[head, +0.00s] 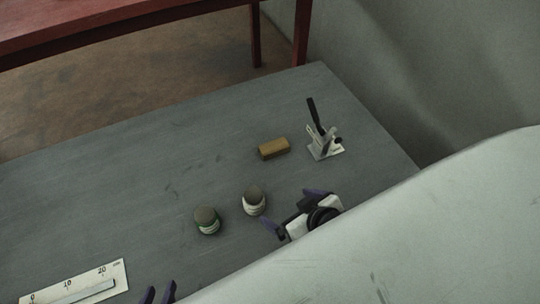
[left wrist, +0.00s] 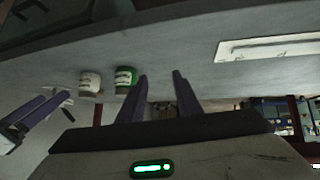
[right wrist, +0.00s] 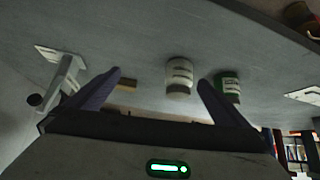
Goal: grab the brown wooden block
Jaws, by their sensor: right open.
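The brown wooden block (head: 274,148) lies flat on the grey table, left of a toggle clamp. In the right wrist view the block (right wrist: 127,85) shows just inside the left finger, which may hide part of it. My right gripper (head: 292,210) is open and empty, apart from the block and on its near side. My left gripper (head: 158,292) is at the bottom edge of the head view, far from the block. In the left wrist view its fingers (left wrist: 160,80) stand apart with nothing between them. I cannot make out the block in the left wrist view.
The toggle clamp (head: 325,145) stands close to the block's right. A grey-lidded white jar (head: 254,201) and a green-labelled jar (head: 208,221) stand left of my right gripper. A ruler plate (head: 75,284) lies at the lower left. The table's far left is clear.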

